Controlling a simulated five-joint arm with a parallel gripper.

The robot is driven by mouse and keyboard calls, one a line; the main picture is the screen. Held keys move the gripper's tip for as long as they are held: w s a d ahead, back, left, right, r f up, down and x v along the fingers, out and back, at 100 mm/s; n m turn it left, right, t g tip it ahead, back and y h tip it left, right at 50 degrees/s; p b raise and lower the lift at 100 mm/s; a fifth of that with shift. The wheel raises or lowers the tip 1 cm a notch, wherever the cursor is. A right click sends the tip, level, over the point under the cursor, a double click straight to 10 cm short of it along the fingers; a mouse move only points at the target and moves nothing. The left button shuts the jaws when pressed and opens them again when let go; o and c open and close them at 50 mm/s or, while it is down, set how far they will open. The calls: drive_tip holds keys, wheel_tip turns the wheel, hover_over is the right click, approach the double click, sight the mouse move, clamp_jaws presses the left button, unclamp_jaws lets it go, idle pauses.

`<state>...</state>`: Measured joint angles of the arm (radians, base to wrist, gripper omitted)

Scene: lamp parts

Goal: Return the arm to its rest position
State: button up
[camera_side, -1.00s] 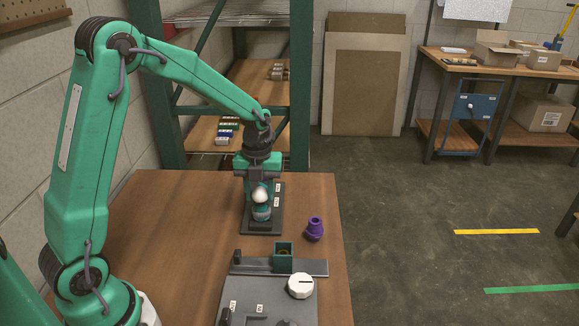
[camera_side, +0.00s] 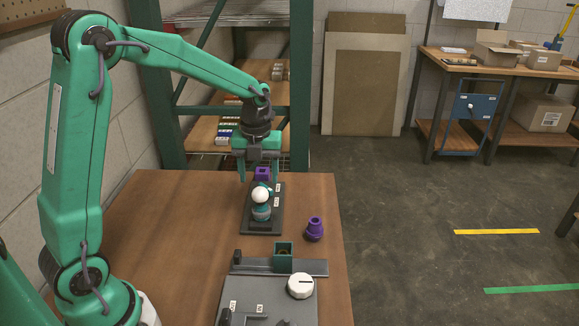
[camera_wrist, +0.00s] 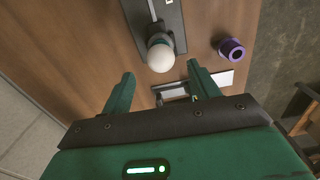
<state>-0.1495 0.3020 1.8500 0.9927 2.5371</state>
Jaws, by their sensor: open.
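A white bulb (camera_side: 260,195) stands upright in a teal-banded base (camera_side: 261,212) on a dark plate (camera_side: 274,222) on the wooden table. My gripper (camera_side: 259,180) is open and empty, above and behind the bulb in the side view, its fingers pointing down. In the wrist view the two green fingers (camera_wrist: 160,72) are spread apart, and the bulb (camera_wrist: 160,57) appears just beyond their tips, with no contact that I can make out. A small purple block (camera_side: 262,173) shows between the fingers in the side view, toward the plate's far end.
A loose purple part (camera_side: 314,229) stands right of the plate, near the table's right edge. In front are a green square holder (camera_side: 283,257) and a grey fixture (camera_side: 247,289) with a white dial (camera_side: 300,286). A green-framed shelf (camera_side: 302,90) rises behind the table. The table's left half is clear.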

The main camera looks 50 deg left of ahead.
drive_tip(key=shift+r, duration=1.1)
drive_tip(key=shift+s+d+r+n, duration=0.15)
drive_tip(key=shift+s+r+n, duration=0.15)
drive_tip(key=shift+r+n, duration=0.1)
drive_tip(key=s+d+r+n+t, duration=0.2)
drive_tip(key=s+n, duration=0.4)
drive_tip(key=n, duration=0.3)
drive_tip(key=s+d+r+n+t, duration=0.1)
drive_tip(key=s+d+r+n, duration=0.1)
drive_tip(key=s+n, duration=0.5)
drive_tip(key=s+d+r+n+t, duration=0.2)
drive_tip(key=s+n, duration=0.4)
drive_tip(key=n, duration=0.4)
drive_tip(key=shift+s+r+n+t, duration=0.2)
drive_tip(key=shift+r+n+t, duration=0.1)
drive_tip(key=shift+r, duration=0.5)
